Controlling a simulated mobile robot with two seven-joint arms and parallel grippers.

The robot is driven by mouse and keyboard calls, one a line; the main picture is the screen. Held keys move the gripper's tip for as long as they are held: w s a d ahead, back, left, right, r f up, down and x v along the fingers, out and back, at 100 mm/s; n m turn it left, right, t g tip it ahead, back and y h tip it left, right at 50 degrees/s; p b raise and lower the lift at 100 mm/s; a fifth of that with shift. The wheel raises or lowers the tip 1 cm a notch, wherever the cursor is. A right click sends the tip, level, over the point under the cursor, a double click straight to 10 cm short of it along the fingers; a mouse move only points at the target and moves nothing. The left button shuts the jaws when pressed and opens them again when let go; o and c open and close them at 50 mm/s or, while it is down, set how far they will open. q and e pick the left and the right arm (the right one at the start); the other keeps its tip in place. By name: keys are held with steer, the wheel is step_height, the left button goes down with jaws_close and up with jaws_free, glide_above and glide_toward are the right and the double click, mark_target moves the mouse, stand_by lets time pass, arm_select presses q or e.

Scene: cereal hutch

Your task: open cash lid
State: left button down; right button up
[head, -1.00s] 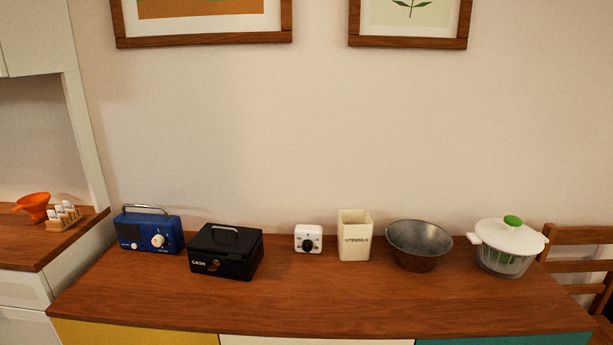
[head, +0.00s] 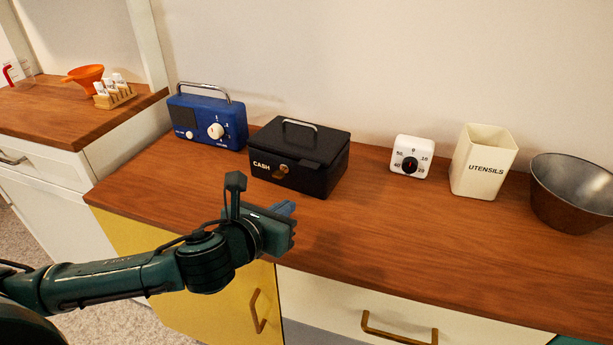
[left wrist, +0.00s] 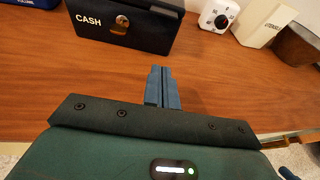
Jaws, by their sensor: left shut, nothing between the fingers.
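The black cash box (head: 298,158) stands on the wooden counter with its lid down. It has a metal handle (head: 300,125) on top, and white CASH lettering and a brassy latch (head: 281,172) on the front. My left gripper (head: 285,208) is in front of the box near the counter's front edge, apart from it. In the left wrist view its fingers (left wrist: 161,88) are together with nothing between them, and the front of the cash box (left wrist: 125,24) is ahead of them. My right gripper is not in view.
A blue radio (head: 207,119) stands close to the left of the box. A white timer (head: 411,156), a utensils holder (head: 483,162) and a metal bowl (head: 572,193) stand to the right. The counter (head: 400,240) is clear in front of them.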

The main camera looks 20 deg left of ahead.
mark_target(315, 174)
arm_select(q)
steer(key=shift+w+a, duration=0.1)
steer(key=shift+w, duration=0.2)
steer(key=shift+w+f, duration=0.1)
steer(key=shift+w, duration=0.25)
steer(key=x, duration=0.2)
steer(key=b+x, duration=0.1)
steer(key=x, duration=0.5)
steer(key=shift+w+d+f, duration=0.1)
steer(key=shift+w+d, duration=0.1)
steer(key=shift+d, duration=0.1)
step_height(315, 174, up, 3)
steer(key=shift+f, duration=0.1)
steer(key=shift+r, duration=0.65)
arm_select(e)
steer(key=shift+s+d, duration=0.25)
